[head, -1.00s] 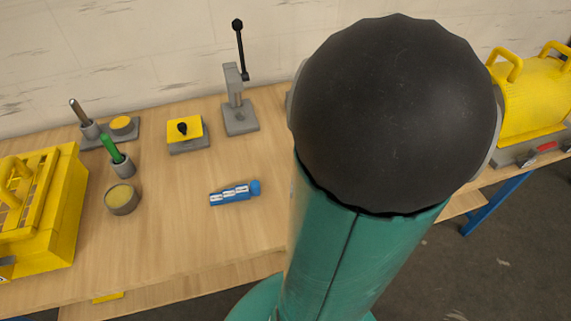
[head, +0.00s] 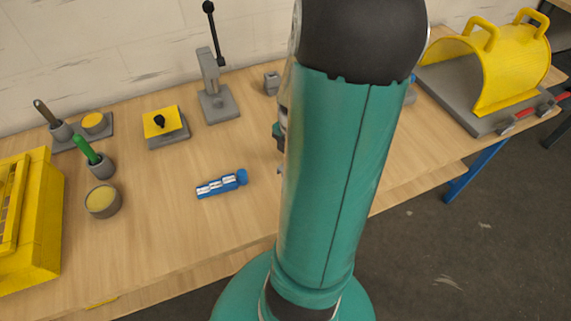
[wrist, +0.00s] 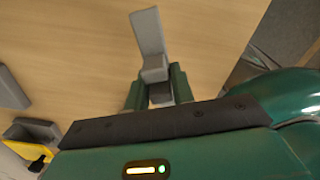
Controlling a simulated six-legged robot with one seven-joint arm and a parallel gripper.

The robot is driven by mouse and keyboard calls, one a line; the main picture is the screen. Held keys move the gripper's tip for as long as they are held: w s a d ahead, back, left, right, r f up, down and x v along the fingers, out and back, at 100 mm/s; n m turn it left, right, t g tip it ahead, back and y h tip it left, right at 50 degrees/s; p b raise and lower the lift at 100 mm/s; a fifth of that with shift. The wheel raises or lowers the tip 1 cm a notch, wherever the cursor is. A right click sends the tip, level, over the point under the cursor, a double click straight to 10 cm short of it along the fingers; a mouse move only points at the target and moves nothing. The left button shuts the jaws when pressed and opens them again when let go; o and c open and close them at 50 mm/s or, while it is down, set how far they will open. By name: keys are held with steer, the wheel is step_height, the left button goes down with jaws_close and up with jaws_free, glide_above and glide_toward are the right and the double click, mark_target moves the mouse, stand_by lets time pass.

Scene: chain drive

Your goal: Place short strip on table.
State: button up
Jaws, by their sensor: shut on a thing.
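My gripper (wrist: 158,92) shows in the wrist view with its two green fingers shut on a light grey, short strip-like piece (wrist: 148,35). The piece sticks out beyond the fingers over the wooden table (wrist: 75,60); I cannot tell whether it touches the top. In the head view my own arm hides most of the gripper and the held piece. The table (head: 150,225) there has bare wood in front of my arm.
A blue tool with silver segments (head: 221,184) lies on the table. Behind it stand a lever press (head: 215,100) and a yellow-topped block (head: 163,123). A round tin (head: 103,201) and a yellow crate (head: 35,225) are at left. A yellow-hooded machine (head: 495,70) is at right.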

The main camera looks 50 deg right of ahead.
steer(key=shift+w+a+f, duration=0.25)
steer(key=shift+w+f, duration=0.6)
steer(key=shift+f, duration=0.2)
steer(key=shift+w+f, duration=0.1)
steer(key=shift+f, duration=1.45)
steer(key=shift+f, duration=0.15)
steer(key=o, duration=1)
step_height(320, 180, up, 12)
steer(key=shift+r, duration=0.2)
